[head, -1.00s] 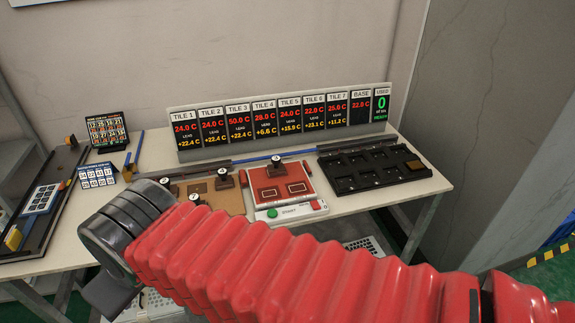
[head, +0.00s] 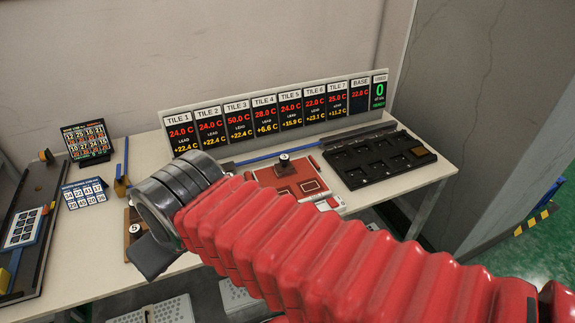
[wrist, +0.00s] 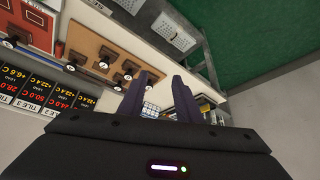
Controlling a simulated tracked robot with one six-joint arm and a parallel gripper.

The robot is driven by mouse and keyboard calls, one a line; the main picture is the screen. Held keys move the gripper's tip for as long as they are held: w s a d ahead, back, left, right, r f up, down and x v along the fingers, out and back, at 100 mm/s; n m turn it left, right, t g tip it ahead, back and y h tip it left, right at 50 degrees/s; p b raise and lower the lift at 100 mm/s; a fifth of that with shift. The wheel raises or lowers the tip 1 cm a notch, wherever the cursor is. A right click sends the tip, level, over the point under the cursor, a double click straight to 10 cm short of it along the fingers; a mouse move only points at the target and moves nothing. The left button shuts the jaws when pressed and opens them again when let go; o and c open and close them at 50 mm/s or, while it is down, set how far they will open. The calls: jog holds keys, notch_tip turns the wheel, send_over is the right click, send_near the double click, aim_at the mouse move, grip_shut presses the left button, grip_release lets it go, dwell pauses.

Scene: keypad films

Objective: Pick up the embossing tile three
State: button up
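In the wrist view, several dark tiles with knobs and white number tags stand on a brown board (wrist: 92,38); most tags are too small to read, so I cannot tell which is tile three. In the head view, my arm hides most of that board, and a tile tagged 5 (head: 135,228) shows at its left end. Another knobbed tile (head: 284,161) stands on the red press plate (head: 300,186), its number unclear. My gripper (wrist: 166,80) has its two dark fingers apart with nothing held between them. In the head view, its fingers are mostly hidden behind my wrist.
A row of tile temperature displays (head: 264,115) stands along the back. A black tray with recesses (head: 372,160) lies at the right. A number card (head: 84,193), a dark number panel (head: 88,141) and a keypad (head: 22,228) are at the left. The pillar stands at far right.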

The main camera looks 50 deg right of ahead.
jog(key=shift+o, duration=0.4)
jog(key=o, duration=0.3)
jog(key=shift+w+d+r, duration=0.15)
jog(key=shift+w+d, duration=0.05)
jog(key=shift+w, duration=0.1)
jog(key=o, duration=0.8)
jog(key=shift+n+g, duration=0.3)
jog(key=shift+g, duration=0.4)
jog(key=w+d, duration=0.2)
jog(key=d, duration=0.1)
jog(key=w+d+r, duration=0.1)
jog(key=w+d, duration=0.2)
jog(key=w+d+r, duration=0.1)
jog(key=w+d, duration=0.2)
jog(key=d, duration=0.1)
jog(key=shift+c, duration=0.2)
jog(key=n+y, duration=0.1)
jog(key=n, duration=0.1)
send_near(287, 157)
jog(key=shift+s+r, duration=0.35)
jog(key=x, duration=0.8)
jog(key=shift+w+f, duration=0.2)
jog(key=shift+f, duration=0.05)
